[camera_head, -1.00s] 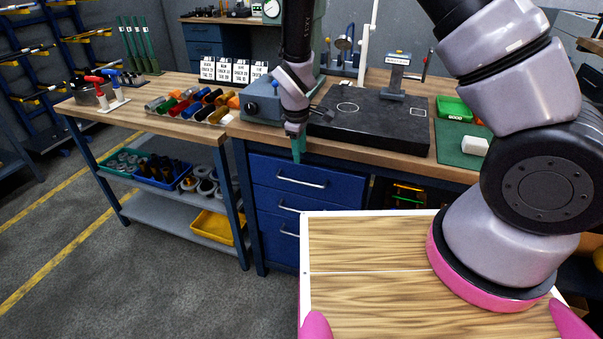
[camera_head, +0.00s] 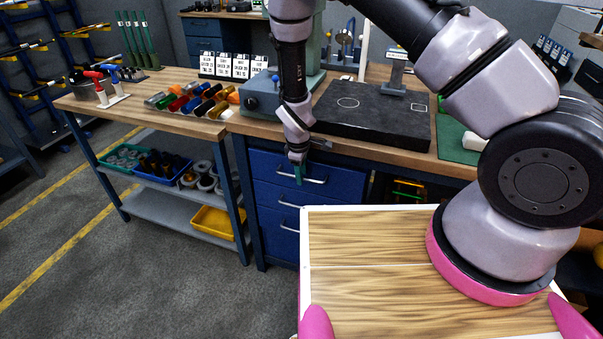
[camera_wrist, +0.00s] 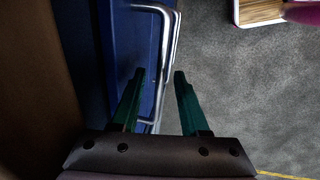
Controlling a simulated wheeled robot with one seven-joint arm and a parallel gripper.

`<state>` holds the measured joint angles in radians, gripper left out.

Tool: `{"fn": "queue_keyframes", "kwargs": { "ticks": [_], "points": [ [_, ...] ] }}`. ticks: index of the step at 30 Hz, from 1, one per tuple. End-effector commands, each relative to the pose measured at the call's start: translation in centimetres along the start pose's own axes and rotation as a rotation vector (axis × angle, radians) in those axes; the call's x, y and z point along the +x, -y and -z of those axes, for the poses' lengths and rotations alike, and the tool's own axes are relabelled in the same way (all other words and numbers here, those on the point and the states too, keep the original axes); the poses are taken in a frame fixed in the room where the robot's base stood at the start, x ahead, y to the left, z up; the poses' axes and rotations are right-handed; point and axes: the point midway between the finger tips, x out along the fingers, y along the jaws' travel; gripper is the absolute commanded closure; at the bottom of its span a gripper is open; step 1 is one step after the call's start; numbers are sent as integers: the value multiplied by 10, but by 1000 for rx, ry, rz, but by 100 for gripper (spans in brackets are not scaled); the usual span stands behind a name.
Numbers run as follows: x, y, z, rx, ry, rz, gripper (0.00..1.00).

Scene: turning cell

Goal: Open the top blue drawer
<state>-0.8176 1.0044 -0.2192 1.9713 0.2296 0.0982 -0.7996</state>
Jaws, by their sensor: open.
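The top blue drawer (camera_head: 345,184) is shut, flush in the workbench, with a silver bar handle (camera_head: 319,180) across its front. My gripper (camera_head: 298,176) points down at the left part of this handle. In the wrist view, its two green fingers (camera_wrist: 160,74) are open and apart. The silver handle (camera_wrist: 167,55) runs between them in that view, with the left finger on the drawer side and the right finger on the outer side. I cannot tell whether either finger touches the bar. My gripper hides part of the drawer's left side in the head view.
More blue drawers with silver handles (camera_head: 289,202) lie below. The wooden bench top (camera_head: 400,156) carries a black surface plate (camera_head: 370,120) above the drawer. A side bench with bins stands at the left. Grey floor (camera_head: 150,270) is open at the lower left.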

Motion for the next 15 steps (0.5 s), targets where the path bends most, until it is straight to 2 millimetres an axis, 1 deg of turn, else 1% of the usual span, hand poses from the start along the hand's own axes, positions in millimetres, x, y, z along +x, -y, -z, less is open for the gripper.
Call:
{"fn": "queue_keyframes", "kwargs": {
  "ticks": [6, 8, 9, 10, 15],
  "points": [
    [0, 0, 0, 0, -1, 0, 55],
    [0, 0, 0, 0, -1, 0, 78],
    [0, 0, 0, 0, -1, 0, 94],
    [0, 0, 0, 0, -1, 0, 100],
    [0, 0, 0, 0, -1, 0, 100]
  ]
}}
